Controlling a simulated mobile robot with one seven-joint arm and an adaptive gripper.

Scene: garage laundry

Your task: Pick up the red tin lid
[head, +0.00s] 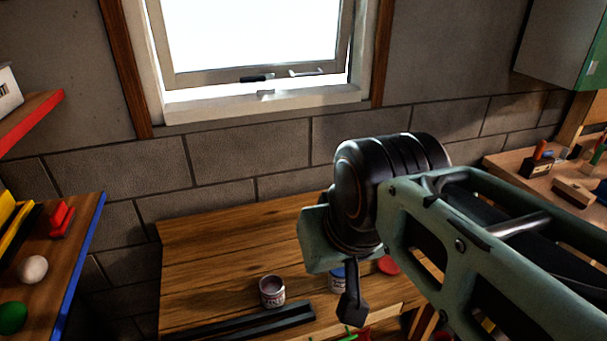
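A red, flat, round piece that looks like the red tin lid (389,265) lies on the wooden table (220,245), just right of a blue-labelled tin. My arm partly covers it. My gripper (352,308) shows only as a dark finger-like part pointing down below the arm's end, in front of and left of the red lid in the picture. The rest of the gripper is hidden, so its opening does not show. I cannot tell how high it is above the table.
An open tin (272,292) stands left of the blue-labelled tin (337,280), which my arm partly hides. A dark rail (250,322) lies at the front. Green and red bits show at the bottom edge. Shelves (62,270) stand left, a workbench (545,180) right. The table's back left is clear.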

